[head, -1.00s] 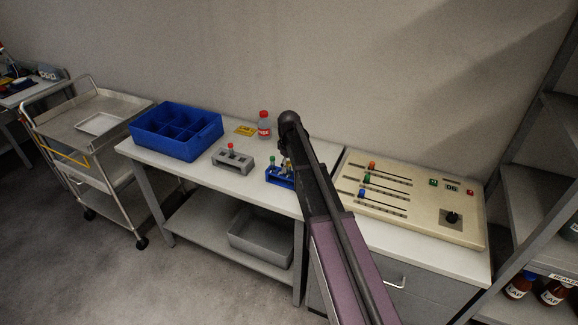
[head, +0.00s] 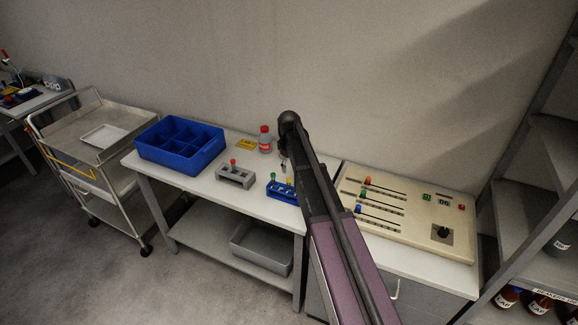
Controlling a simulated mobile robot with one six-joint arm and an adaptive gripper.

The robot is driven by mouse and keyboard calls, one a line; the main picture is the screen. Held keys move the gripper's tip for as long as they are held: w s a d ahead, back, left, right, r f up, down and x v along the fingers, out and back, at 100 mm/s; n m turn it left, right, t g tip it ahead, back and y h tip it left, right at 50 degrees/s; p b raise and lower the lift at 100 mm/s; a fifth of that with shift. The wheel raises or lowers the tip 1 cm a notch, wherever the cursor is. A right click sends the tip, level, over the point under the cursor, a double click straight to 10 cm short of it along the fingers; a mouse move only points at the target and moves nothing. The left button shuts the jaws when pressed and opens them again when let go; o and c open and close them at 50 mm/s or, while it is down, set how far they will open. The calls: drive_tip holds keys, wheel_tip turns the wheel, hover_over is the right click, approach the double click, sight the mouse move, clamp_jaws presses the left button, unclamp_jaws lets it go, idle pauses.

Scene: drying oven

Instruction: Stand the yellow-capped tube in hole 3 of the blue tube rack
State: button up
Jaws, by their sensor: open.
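The blue tube rack (head: 274,192) stands on the white bench, its right end partly behind my arm. A green-capped tube (head: 273,177) stands in its left part. The yellow-capped tube (head: 289,182) shows as a small yellow cap at the rack, to the right of the green cap, and looks upright. I cannot tell which hole it is in. My gripper (head: 284,168) is open, above the rack and apart from the yellow cap; my arm hides part of it.
A grey rack (head: 236,178) with a red-capped tube (head: 233,162) stands left of the blue rack. A blue divided bin (head: 180,165), a red-capped bottle (head: 265,142) and a yellow box (head: 246,144) are on the bench. A slider panel (head: 405,215) lies to the right.

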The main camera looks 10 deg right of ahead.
drive_tip(key=shift+r+p, duration=0.75)
drive_tip(key=shift+r, duration=0.3)
drive_tip(key=s+f+m+b, duration=0.2)
drive_tip(key=s+m, duration=0.5)
drive_tip(key=s, duration=2.2)
drive_tip(key=shift+a+m, duration=0.2)
drive_tip(key=shift+m, duration=0.2)
